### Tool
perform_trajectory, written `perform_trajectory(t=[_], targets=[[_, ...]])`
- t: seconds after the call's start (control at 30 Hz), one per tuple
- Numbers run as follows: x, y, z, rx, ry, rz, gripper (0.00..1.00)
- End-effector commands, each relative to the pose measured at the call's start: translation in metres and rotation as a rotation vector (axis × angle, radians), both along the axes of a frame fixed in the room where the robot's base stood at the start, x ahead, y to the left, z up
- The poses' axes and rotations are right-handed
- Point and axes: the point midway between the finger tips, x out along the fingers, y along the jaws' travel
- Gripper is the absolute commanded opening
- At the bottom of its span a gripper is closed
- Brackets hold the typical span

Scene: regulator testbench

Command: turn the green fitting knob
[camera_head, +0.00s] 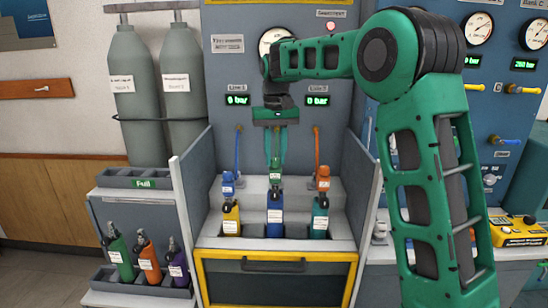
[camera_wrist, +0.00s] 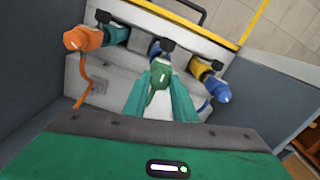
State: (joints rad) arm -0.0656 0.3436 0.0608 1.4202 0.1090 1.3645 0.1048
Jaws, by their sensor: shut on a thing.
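The green fitting knob (camera_head: 275,174) sits on top of the blue bottle (camera_head: 275,215) in the middle of the bench. It also shows in the wrist view (camera_wrist: 159,80), between my two green fingers. My gripper (camera_head: 276,160) comes down from above and is shut on the green knob. The fingers hide part of its sides. The bottle stands upright in the middle slot, and its body is mostly hidden in the wrist view.
An orange fitting (camera_head: 323,178) on a teal bottle stands to the right, and a blue fitting (camera_head: 228,182) on a yellow bottle to the left. Hoses rise behind both. Grey side panels (camera_head: 197,190) flank the bench. Green, orange and purple bottles (camera_head: 149,262) stand in the left rack.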

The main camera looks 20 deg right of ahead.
Motion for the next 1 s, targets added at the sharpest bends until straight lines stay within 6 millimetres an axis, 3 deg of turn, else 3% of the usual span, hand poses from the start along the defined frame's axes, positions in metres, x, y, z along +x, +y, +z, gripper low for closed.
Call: perform_trajectory(t=[0.03,0.1,0.47,0.57,1.0], targets=[[0.0,0.0,-0.001,0.0,0.001,0.001,0.29],[0.0,0.0,-0.001,0.0,0.001,0.0,0.44],[0.0,0.0,0.003,0.0,-0.001,0.0,0.44],[0.001,0.001,0.013,0.0,-0.001,0.0,0.44],[0.002,0.001,0.089,0.001,0.0,0.001,0.44]])
